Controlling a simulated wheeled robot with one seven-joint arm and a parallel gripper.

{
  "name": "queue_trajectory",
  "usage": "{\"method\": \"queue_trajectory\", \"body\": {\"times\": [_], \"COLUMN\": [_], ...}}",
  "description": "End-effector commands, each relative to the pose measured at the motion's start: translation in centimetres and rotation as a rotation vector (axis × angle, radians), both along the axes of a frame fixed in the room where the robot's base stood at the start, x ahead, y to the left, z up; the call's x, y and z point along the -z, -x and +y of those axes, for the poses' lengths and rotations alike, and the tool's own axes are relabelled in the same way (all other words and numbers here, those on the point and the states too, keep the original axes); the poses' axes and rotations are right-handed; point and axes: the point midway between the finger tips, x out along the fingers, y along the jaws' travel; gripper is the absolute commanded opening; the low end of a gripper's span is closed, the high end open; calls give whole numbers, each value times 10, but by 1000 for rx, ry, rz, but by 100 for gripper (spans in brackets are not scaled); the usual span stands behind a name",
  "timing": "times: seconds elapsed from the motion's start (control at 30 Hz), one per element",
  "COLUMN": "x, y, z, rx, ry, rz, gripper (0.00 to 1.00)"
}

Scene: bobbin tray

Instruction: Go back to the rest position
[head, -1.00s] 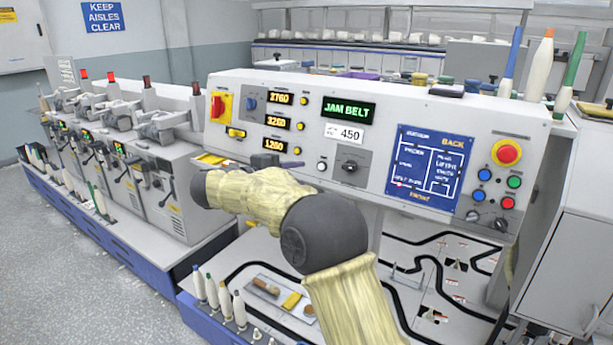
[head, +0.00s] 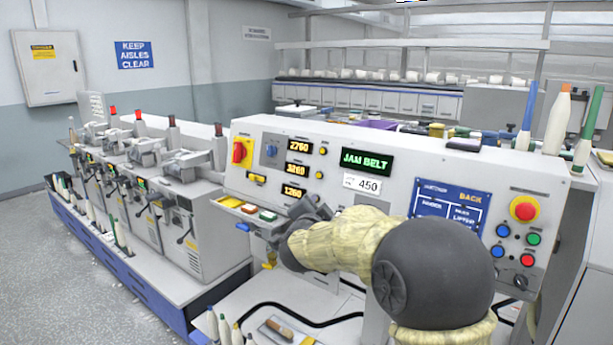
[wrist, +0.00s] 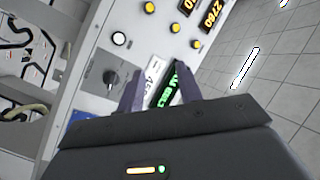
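My gripper (head: 310,208) is dark grey and shows in the head view in front of the lower middle of the control panel (head: 300,200). It is at the end of my cream-sleeved arm, which reaches in from the lower right. In the wrist view my gripper (wrist: 161,82) has its two fingers apart with nothing between them. The panel's 450 label and green JAM BELT display (wrist: 172,85) show behind the gap. In the head view that display (head: 366,162) is lit.
A small ledge with coloured pieces (head: 250,209) juts out just left of my gripper. A red emergency button (head: 524,208) is at the panel's right. Upright bobbins (head: 557,122) stand at the right. Grey floor (head: 60,270) is open at left.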

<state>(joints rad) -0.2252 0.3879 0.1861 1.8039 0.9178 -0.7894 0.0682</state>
Motion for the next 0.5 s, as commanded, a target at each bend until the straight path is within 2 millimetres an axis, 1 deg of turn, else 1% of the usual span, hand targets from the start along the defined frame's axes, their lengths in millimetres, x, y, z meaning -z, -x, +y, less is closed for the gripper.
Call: {"method": "queue_trajectory", "body": {"times": [0.07, 0.17, 0.27, 0.3, 0.37, 0.4, 0.47, 0.5], "x": [10, 35, 65, 77, 96, 107, 123, 133], "y": [16, 43, 80, 98, 128, 148, 180, 201], "z": [-7, -16, -30, -37, -48, -56, -68, -76], "rx": [-101, -227, -343, -385, -448, -486, -539, -570], "ry": [89, 194, 291, 326, 376, 404, 442, 462], "rz": [96, 239, 403, 475, 584, 655, 760, 829], "gripper": [35, 35, 35, 35, 35, 35, 35, 35]}}
